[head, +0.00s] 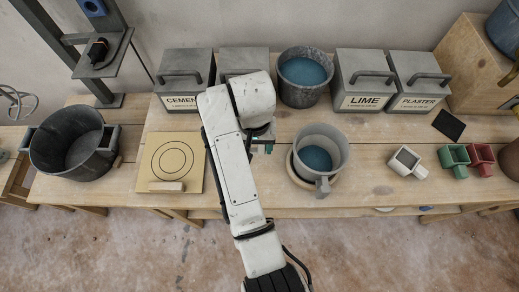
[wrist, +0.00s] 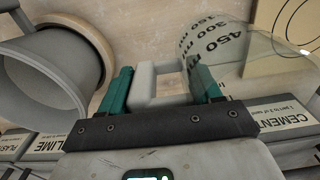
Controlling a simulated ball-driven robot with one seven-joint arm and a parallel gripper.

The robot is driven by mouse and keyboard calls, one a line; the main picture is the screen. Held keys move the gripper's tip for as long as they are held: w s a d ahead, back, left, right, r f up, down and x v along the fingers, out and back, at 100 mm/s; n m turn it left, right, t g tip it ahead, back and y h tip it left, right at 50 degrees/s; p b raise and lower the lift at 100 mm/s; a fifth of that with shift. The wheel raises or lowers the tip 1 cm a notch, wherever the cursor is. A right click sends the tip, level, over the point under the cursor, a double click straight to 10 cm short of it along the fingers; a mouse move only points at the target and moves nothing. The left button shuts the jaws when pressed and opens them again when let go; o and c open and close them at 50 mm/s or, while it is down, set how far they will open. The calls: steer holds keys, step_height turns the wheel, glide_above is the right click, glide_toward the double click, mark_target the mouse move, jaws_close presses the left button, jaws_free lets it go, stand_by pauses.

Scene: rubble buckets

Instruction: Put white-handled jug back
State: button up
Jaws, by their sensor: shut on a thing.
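My gripper (wrist: 161,78) has its two green fingers closed on the white handle (wrist: 158,70) of a clear jug (wrist: 228,48). The jug has dark measuring marks, among them 450 and 300 ml. Its body is to the right of the fingers in the wrist view. In the head view my gripper (head: 262,147) shows only partly below my arm, and the jug is hidden behind the arm. A square board with circles (head: 190,143) lies to the left of my arm; its corner also shows in the wrist view (wrist: 292,14). I cannot tell whether the jug touches the bench.
A grey jug (head: 335,137) with blue liquid stands on a round wooden base (head: 296,176), close right of my gripper. Cement (head: 186,62), lime (head: 360,68) and plaster (head: 415,70) boxes and a bucket (head: 303,93) line the back. Small white, green and red cups stand right; a black tub (head: 50,150) left.

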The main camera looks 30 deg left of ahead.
steer(key=shift+w+d+f, duration=0.1)
steer(key=shift+w+f, duration=0.7)
steer(key=shift+f, duration=0.15)
steer(key=shift+w+f, duration=0.15)
steer(key=shift+f, duration=1.6)
steer(key=shift+f, duration=0.15)
steer(key=o, duration=1.3)
step_height(320, 180, up, 12)
steer(key=shift+r, duration=0.15)
